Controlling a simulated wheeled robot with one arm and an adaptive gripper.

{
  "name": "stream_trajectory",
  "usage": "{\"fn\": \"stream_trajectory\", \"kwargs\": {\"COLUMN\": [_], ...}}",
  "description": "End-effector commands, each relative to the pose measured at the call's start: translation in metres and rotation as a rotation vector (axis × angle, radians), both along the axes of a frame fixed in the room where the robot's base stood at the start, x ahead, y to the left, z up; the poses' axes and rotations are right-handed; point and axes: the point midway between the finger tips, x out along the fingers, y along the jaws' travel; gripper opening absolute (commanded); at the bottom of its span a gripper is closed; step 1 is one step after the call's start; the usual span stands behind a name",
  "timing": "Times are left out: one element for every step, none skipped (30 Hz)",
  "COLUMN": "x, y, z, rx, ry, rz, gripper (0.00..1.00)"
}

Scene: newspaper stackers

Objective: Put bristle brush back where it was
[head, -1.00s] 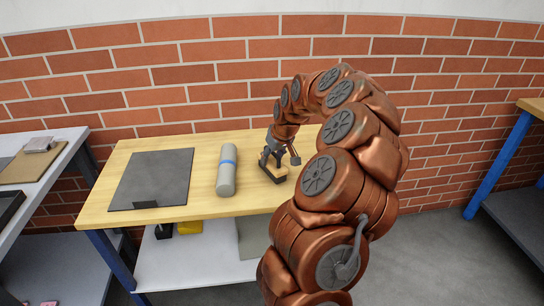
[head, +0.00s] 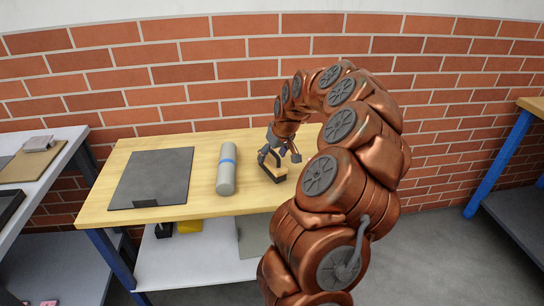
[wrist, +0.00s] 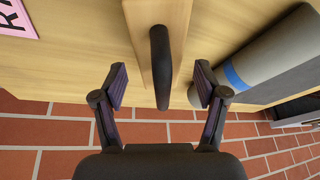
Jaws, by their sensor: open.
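The bristle brush, a pale wooden block with a black handle, is on the wooden table (head: 130,195) at its right part, partly hidden by my arm in the head view (head: 274,172). In the wrist view the brush's wooden block (wrist: 138,30) runs away from me. Its black handle (wrist: 160,65) stands between my fingers. My gripper (wrist: 161,75) is open, with a finger on each side of the handle and a visible gap to both. In the head view my gripper (head: 282,150) is just above the brush. The bristles are not visible.
A grey roll with a blue band (head: 227,178) lies left of the brush, close to one finger side in the wrist view. A dark mat (head: 150,180) lies farther left. A pink lettered sheet (wrist: 18,20) shows in the wrist view. A brick wall (head: 200,75) stands behind the table.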

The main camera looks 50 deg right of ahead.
Motion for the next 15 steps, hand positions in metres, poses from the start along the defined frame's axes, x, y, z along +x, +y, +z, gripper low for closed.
{"fn": "stream_trajectory", "kwargs": {"x": [-0.002,-0.004,-0.006,-0.008,-0.010,-0.014,-0.016,-0.018,-0.021,-0.023,-0.026,-0.028,-0.030,-0.032,-0.034], "y": [0.000,0.000,0.000,0.000,0.001,0.001,0.001,0.001,0.001,0.001,0.001,0.002,0.002,0.003,0.003], "z": [0.006,0.010,0.017,0.022,0.027,0.035,0.040,0.045,0.053,0.058,0.063,0.070,0.075,0.079,0.085], "rx": [-0.003,-0.003,-0.004,-0.003,-0.002,-0.002,-0.003,-0.003,-0.004,-0.004,-0.004,-0.004,-0.005,-0.005,-0.003], "ry": [-0.003,-0.005,-0.007,-0.007,-0.008,-0.007,-0.007,-0.007,-0.007,-0.006,-0.005,-0.006,-0.007,-0.008,-0.006], "rz": [-0.001,-0.001,-0.001,-0.002,-0.002,-0.002,-0.002,-0.002,-0.002,-0.002,-0.002,-0.002,-0.002,-0.002,-0.001], "gripper": [0.73,0.73,0.73,0.73,0.73,0.73,0.73,0.73,0.73,0.73,0.73,0.73,0.73,0.73,0.73]}}
